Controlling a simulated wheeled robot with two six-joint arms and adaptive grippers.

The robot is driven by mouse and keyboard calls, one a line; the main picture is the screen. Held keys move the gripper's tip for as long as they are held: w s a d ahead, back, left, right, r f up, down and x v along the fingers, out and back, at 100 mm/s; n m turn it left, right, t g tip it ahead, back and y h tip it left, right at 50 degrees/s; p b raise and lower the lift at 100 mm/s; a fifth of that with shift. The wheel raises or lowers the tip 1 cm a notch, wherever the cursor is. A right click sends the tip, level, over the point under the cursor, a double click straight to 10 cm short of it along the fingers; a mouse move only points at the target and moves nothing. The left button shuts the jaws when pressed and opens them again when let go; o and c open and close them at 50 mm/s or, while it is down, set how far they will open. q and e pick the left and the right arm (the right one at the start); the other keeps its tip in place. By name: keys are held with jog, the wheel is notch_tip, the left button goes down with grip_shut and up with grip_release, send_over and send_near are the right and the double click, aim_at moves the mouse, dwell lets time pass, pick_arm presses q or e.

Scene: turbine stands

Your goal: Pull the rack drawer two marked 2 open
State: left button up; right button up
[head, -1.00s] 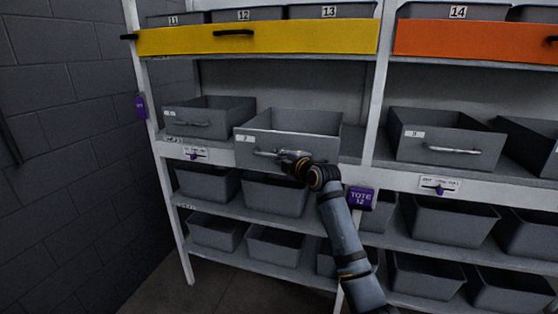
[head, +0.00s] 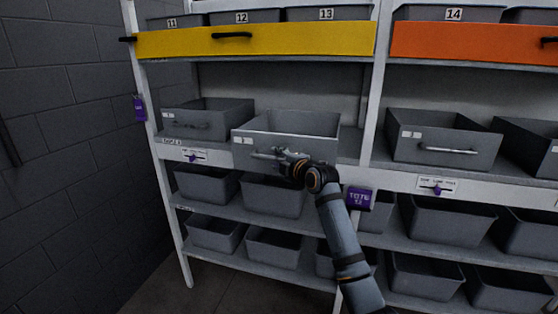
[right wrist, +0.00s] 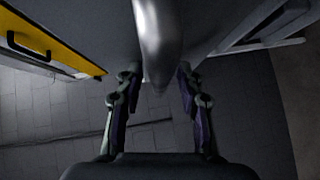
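The grey drawer two (head: 285,151) is on the rack's middle shelf in the head view. Its front juts past the shelf edge, and its open top shows inside. The small label (head: 243,140) at its upper left is blurred. Its silver handle (head: 262,155) is partly hidden by my right gripper (head: 283,154). In the right wrist view the handle (right wrist: 157,45) lies between the two fingers of my right gripper (right wrist: 158,78). The fingers are apart, with a narrow gap showing on each side of the handle. My left gripper is not in view.
A similar grey drawer (head: 215,118) stands to the left, another (head: 440,146) beyond the post to the right. Grey totes (head: 272,196) fill lower shelves. A yellow drawer front (head: 290,40) is above. A purple tote sign (head: 360,199) hangs close to my right arm.

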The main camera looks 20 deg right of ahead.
jog(key=v, duration=1.2)
